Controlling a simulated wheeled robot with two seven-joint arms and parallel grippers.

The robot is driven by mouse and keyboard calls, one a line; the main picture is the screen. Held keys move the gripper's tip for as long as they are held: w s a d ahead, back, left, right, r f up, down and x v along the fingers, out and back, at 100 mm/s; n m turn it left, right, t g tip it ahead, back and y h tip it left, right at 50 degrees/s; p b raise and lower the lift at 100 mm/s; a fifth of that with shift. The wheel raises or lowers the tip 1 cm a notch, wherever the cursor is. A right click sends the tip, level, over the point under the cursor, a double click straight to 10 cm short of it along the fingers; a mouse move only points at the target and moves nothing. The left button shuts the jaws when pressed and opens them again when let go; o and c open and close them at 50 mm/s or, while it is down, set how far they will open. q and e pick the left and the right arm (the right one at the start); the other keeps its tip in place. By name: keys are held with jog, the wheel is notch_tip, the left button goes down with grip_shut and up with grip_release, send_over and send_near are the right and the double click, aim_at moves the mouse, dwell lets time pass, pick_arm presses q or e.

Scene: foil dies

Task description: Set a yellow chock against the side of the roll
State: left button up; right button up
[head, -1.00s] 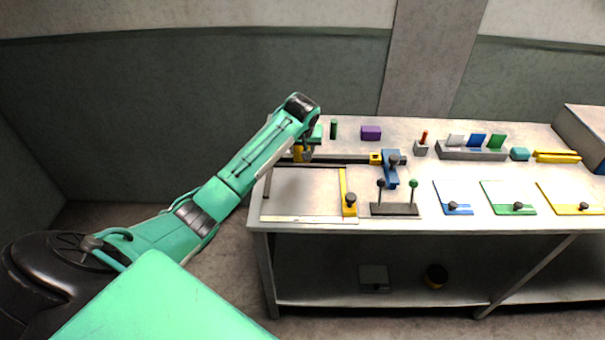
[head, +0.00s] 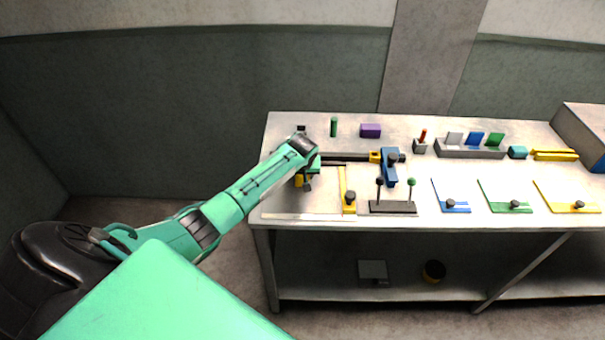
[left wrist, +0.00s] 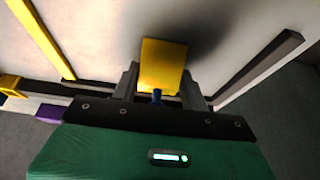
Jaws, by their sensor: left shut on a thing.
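My left gripper (head: 304,183) is over the left front part of the table, inside a framed area. It is shut on a yellow chock (left wrist: 163,64), which stands out between the fingers (left wrist: 160,88) in the left wrist view. In the head view the yellow chock (head: 298,181) is partly hidden by the wrist. A dark shadow lies beside it on the pale surface. I cannot tell for sure which thing is the roll; a teal rounded piece (head: 518,152) lies at the right. My right gripper is not in view.
A yellow bar (head: 343,186) with a black knob bounds the framed area on the right, and a dark rail (left wrist: 262,68) shows in the wrist view. A blue clamp (head: 389,168), a stand with two knobbed posts (head: 393,207) and a purple block (head: 370,130) are farther right.

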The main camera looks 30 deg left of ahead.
pick_arm(q)
jog(key=o, duration=0.6)
jog(key=shift+f, duration=0.15)
jog(key=o, duration=0.4)
